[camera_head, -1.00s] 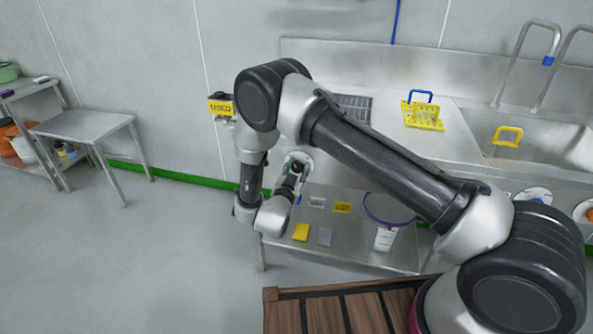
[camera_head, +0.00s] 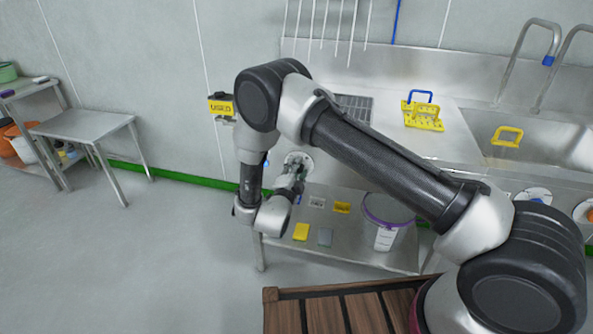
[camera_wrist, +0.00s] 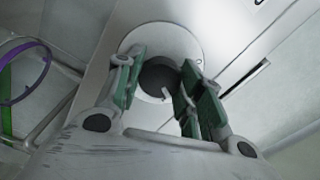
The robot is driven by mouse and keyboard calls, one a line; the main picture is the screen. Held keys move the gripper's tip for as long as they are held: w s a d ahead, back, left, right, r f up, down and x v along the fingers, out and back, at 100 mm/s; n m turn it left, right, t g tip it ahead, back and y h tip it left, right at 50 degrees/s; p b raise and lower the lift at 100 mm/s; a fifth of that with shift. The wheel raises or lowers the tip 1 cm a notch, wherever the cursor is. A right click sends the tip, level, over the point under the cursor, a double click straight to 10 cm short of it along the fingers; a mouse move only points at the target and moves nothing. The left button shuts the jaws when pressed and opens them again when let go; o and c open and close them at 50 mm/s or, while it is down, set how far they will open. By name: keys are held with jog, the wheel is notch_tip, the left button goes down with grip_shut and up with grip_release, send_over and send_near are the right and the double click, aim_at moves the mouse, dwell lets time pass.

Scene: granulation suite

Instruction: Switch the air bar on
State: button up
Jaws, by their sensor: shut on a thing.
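A dark round knob (camera_wrist: 158,78) with a small white mark sits on a round white plate (camera_wrist: 178,38) on a steel panel. The plate also shows in the head view (camera_head: 293,158), on the front of the sink bench. My gripper (camera_wrist: 163,70) has its green-padded fingers on either side of the knob and is shut on it. In the head view my gripper (camera_head: 297,172) is small and partly hidden by my arm. Several thin pale streaks (camera_head: 338,25) stand above the bench's left part, over a dark grate (camera_head: 354,108). The air bar itself is not clearly visible.
A lower steel shelf (camera_head: 345,255) holds a white bucket with a purple rim (camera_head: 390,220) and yellow and grey pads. Yellow handled pieces (camera_head: 423,115) lie on the bench. A wooden slatted surface (camera_head: 340,312) is in front. The floor at left is clear.

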jog(key=shift+m, duration=1.9)
jog(key=shift+f, duration=0.1)
jog(key=o, duration=1)
jog(key=v, duration=1.2)
